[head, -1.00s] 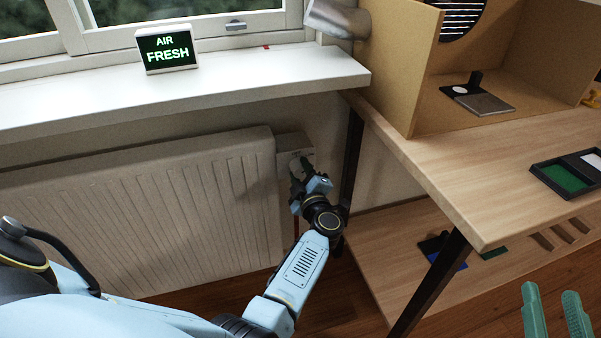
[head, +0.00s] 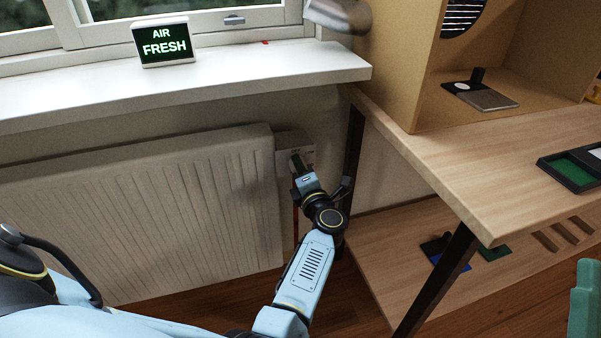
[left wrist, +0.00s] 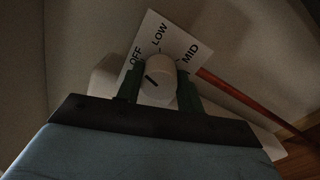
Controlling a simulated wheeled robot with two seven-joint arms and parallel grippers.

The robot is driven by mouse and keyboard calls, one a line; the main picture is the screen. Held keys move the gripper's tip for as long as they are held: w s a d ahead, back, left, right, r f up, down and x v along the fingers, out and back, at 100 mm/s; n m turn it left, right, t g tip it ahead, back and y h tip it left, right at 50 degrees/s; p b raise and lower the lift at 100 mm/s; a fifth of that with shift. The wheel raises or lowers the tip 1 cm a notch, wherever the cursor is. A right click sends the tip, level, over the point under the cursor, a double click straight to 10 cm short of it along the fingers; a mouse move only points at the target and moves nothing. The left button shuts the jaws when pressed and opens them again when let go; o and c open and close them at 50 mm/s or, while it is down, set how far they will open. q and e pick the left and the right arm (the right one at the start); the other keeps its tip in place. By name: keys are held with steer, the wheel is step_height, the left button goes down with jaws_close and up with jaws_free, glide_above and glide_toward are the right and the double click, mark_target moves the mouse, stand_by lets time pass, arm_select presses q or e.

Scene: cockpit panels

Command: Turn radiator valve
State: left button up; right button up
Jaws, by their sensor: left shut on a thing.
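The radiator valve is a round white knob (left wrist: 159,84) with a short black mark, in front of a white label plate (left wrist: 165,40) reading OFF, LOW and MID. The mark slants toward the upper left, on the OFF side, in the left wrist view. My left gripper (head: 297,163) is at the right end of the white radiator (head: 150,215). Its green fingers are shut on the knob, one on each side. In the head view the gripper hides the knob. One teal finger of my right gripper (head: 585,305) shows at the lower right edge; the rest is out of frame.
The window sill (head: 200,88) with an AIR FRESH sign (head: 164,43) overhangs the radiator. A dark table leg (head: 352,150) stands close right of my left gripper. The wooden table (head: 480,165) and its lower shelf (head: 375,240) fill the right side.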

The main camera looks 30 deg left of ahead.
arm_select(q)
steer(key=shift+d+n, duration=0.1)
steer(key=shift+n, duration=0.4)
arm_select(e)
steer(key=shift+s+r+t, duration=0.15)
steer(key=shift+s+t, duration=0.1)
steer(key=shift+t, duration=0.15)
steer(key=shift+s+d+r, duration=0.1)
arm_select(q)
steer(key=o, duration=1)
steer(key=shift+r, duration=0.1)
